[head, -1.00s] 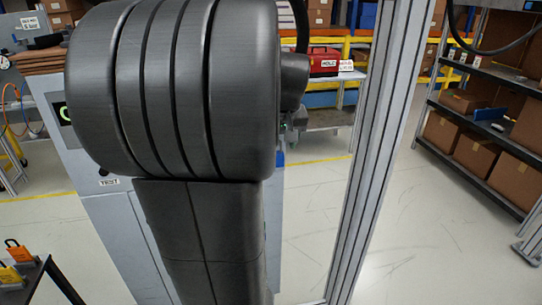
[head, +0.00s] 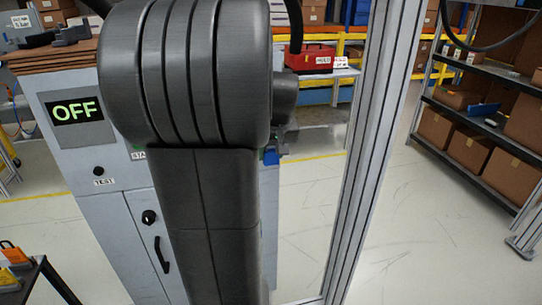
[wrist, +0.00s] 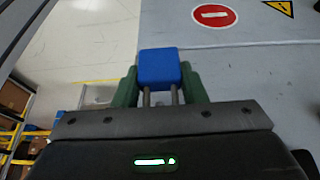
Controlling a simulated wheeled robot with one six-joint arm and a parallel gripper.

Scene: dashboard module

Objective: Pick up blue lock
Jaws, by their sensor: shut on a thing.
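The blue lock (wrist: 158,67) is in the middle of the wrist view, with its blue body outward and its metal shackle toward my gripper. My gripper (wrist: 160,88) has green fingers on both sides of the lock and is shut on it. In the head view, a small part of the blue lock (head: 271,157) shows just right of my arm, in front of the grey cabinet's right edge. My arm hides most of the gripper there.
The grey cabinet (head: 105,215) has a lit OFF display (head: 78,110) and a black handle (head: 161,254). Orange locks (head: 15,254) sit on a dark table at lower left. A metal post (head: 365,150) stands right of my arm. Shelves with boxes (head: 437,129) are at far right.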

